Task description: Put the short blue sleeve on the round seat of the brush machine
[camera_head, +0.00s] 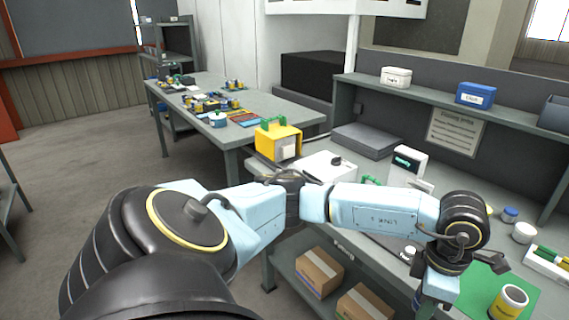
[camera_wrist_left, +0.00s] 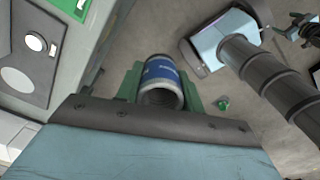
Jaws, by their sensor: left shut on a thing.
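My left gripper (camera_wrist_left: 162,90) is shut on the short blue sleeve (camera_wrist_left: 162,73), a hollow cylinder with a blue band and silvery ends, in the left wrist view. Its green fingers press on both sides, and the open end of the sleeve faces the camera. In the head view my left arm reaches across to the lower right; its fingers and the sleeve are hidden or out of frame there. A white device with a dark display (camera_head: 408,165) stands on the right bench. I cannot tell which device is the brush machine, and no round seat is clear. My right gripper is not identifiable.
A cylinder with a yellow band (camera_head: 509,303) stands on a green mat (camera_head: 472,292) at the lower right, near a white tray (camera_head: 545,262). A yellow box with a green handle (camera_head: 284,141) stands at the bench's far end. Cardboard boxes (camera_head: 320,272) sit below the bench.

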